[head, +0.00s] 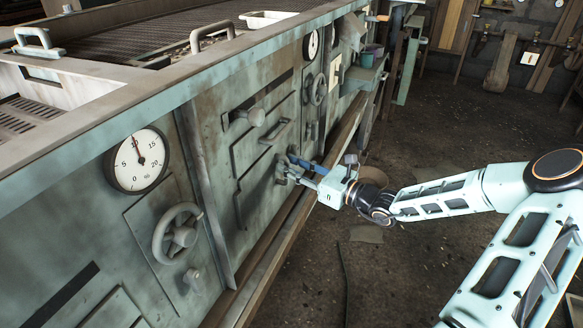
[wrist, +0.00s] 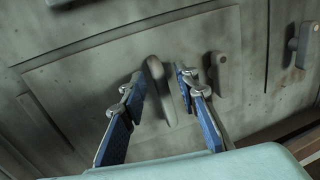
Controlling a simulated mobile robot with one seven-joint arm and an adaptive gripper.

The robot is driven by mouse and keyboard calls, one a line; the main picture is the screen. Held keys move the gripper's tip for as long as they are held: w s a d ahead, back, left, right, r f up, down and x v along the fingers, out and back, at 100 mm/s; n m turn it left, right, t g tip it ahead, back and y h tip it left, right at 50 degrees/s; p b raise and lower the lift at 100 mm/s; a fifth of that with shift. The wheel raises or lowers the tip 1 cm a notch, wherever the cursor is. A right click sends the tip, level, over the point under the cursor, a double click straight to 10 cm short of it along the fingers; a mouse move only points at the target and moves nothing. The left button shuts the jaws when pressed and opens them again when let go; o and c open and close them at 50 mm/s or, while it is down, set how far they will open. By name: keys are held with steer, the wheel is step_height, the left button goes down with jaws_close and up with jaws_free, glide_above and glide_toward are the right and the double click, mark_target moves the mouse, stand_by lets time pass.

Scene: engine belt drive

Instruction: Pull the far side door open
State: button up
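A grey-green door panel (head: 256,185) sits in the side of the machine, and it looks flush with the wall around it. It fills much of the wrist view (wrist: 85,100). A grey lever-like handle (wrist: 158,92) stands out from the panel there. My gripper (head: 287,168) is at the panel, reaching in from the right. In the head view the gripper hides most of this handle.
A smaller grey handle (wrist: 219,74) is just right of the fingers in the wrist view. The floor (head: 400,270) is mostly clear.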

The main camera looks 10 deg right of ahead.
jaws_close()
steer(key=shift+s, duration=0.1)
stand_by(0.5)
